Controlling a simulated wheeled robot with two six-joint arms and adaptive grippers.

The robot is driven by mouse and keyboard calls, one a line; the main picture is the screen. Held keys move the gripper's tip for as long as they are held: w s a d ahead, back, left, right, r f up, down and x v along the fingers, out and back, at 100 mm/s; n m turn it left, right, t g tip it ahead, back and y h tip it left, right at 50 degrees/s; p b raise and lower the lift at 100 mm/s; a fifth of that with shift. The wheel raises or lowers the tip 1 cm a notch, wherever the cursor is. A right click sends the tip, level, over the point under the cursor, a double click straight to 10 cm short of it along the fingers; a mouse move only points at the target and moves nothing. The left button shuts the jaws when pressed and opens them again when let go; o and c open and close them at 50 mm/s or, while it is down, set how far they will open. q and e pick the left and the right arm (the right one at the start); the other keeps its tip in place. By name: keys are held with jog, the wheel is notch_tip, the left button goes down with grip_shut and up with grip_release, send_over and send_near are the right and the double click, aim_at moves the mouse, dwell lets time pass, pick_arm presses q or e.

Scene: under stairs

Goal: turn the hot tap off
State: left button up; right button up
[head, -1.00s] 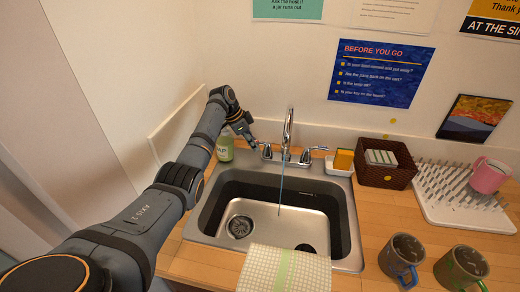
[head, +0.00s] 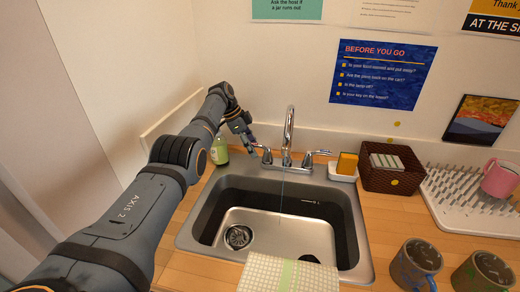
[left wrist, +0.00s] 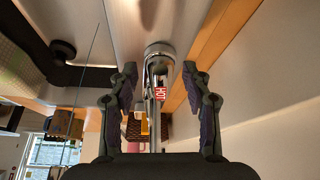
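The chrome hot tap (head: 267,156) stands left of the curved spout (head: 289,128) behind the sink. In the left wrist view its lever, with a red HOT label (left wrist: 160,93), lies between the fingers. My left gripper (head: 253,149) is at this tap; in the left wrist view the gripper (left wrist: 160,105) is open, with gaps on both sides of the lever. A thin water stream (head: 282,185) falls from the spout into the sink (head: 275,230). The other tap lever (head: 318,153) is right of the spout. My right gripper is not in view.
A green soap bottle (head: 219,150) stands close behind my left wrist. A sponge dish (head: 342,170), a brown basket (head: 392,168), a drying rack (head: 465,208) and mugs (head: 415,262) occupy the right. A checked cloth (head: 285,275) hangs over the sink's front edge.

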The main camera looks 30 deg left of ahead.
pick_arm(q)
jog(key=o, duration=0.4)
notch_tip(320, 180, up, 7)
jog(key=p, duration=0.6)
jog(key=shift+r+p, duration=0.15)
jog(key=shift+p, duration=0.25)
jog(key=shift+f, duration=0.2)
